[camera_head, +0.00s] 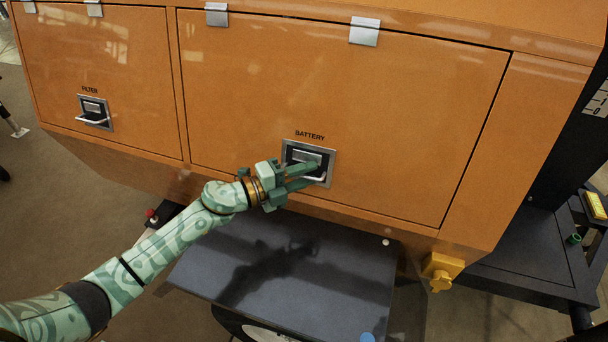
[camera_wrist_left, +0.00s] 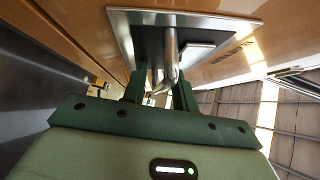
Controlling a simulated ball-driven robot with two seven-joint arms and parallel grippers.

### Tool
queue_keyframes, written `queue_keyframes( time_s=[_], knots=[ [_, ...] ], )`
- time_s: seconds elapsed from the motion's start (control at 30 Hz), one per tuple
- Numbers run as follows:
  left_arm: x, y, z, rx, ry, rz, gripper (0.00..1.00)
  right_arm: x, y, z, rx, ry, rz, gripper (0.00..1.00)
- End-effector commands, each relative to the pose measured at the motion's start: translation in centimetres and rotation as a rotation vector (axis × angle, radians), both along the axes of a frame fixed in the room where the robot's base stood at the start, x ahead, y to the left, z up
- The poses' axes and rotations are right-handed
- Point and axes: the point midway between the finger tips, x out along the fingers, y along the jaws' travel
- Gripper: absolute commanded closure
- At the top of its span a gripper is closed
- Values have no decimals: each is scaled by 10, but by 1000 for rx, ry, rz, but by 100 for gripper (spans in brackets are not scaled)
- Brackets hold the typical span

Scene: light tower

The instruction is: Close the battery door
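My right gripper is in neither view.
The filter door (camera_head: 95,70) with its own handle is on the left. A dark flat shelf (camera_head: 330,285) juts out below the battery door, with my arm's shadow on it. A yellow knob (camera_head: 441,270) sits at the lower right corner. Metal hinges (camera_head: 364,32) line the top.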

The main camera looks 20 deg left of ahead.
Motion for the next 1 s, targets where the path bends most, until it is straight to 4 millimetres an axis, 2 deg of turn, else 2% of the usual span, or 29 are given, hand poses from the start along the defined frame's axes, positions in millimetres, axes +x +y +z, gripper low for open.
queue_keyframes(
  time_s=[0.37,0.47,0.8,1.0],
  knots=[
    [-6,5,0,1,2,-1,70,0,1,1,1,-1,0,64],
    [-17,17,1,2,2,0,70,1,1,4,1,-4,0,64],
    [-80,84,6,1,3,0,70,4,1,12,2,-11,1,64],
    [-104,110,8,1,1,0,70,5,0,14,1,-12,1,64]
  ],
)
